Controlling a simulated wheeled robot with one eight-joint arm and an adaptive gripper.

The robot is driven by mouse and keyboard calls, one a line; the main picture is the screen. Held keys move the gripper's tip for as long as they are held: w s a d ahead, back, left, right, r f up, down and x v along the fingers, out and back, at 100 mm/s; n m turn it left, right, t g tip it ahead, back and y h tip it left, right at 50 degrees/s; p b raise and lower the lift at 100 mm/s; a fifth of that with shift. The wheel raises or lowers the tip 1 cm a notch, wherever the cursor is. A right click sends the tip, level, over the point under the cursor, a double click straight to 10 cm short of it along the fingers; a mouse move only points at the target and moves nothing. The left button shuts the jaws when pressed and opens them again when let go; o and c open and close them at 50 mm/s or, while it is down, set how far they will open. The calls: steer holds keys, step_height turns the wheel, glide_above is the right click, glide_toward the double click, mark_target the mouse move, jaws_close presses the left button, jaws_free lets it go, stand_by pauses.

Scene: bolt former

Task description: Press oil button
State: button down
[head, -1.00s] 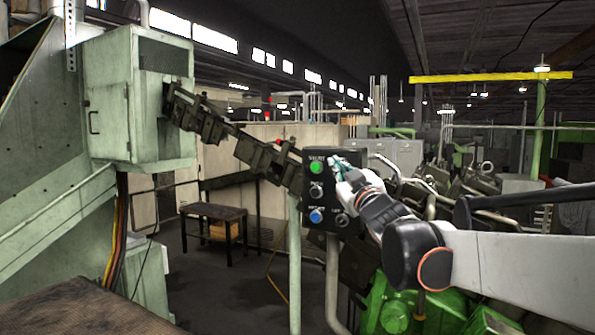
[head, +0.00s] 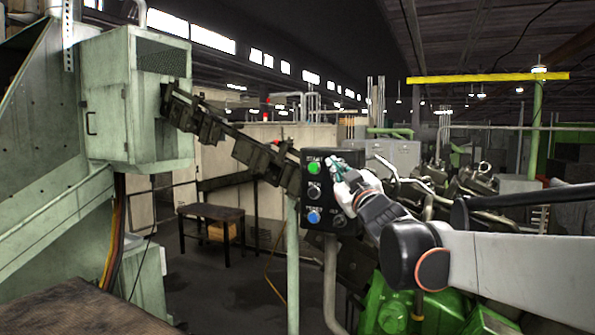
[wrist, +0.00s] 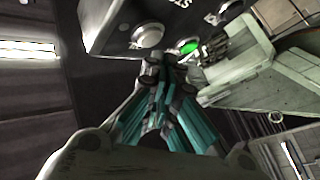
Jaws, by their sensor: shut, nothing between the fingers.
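The dark control panel (head: 327,240) stands in the middle of the head view. It carries a green START button (head: 314,168), a dark button below it, and a blue POWER button (head: 313,216). The button labelled OIL (head: 338,221) is at its lower right, partly close to my wrist in the picture. My gripper (head: 333,166) is shut and empty at the panel's upper right, beside the green button. In the wrist view my teal fingers (wrist: 165,70) are together just below a pale round button (wrist: 148,37) and the green button (wrist: 187,46). Contact cannot be told.
A pale green machine cabinet (head: 140,100) stands at the left. A dark chain-like bar (head: 225,135) runs from it down to the panel. A small table (head: 212,213) stands behind. Green machinery and pipes fill the right side, below my arm.

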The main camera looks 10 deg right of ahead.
steer(key=shift+w+d, duration=0.1)
steer(key=shift+w+d, duration=0.15)
steer(key=shift+w, duration=0.1)
stand_by(0.3)
steer(key=shift+w+d, duration=0.3)
steer(key=shift+w, duration=0.05)
stand_by(0.9)
steer(key=shift+s+a, duration=0.55)
steer(key=shift+s, duration=0.15)
steer(key=s+a, duration=0.1)
steer(key=s, duration=0.1)
steer(key=s+a, duration=0.2)
steer(key=shift+p, duration=0.35)
stand_by(0.3)
steer(key=shift+f, duration=0.1)
stand_by(0.4)
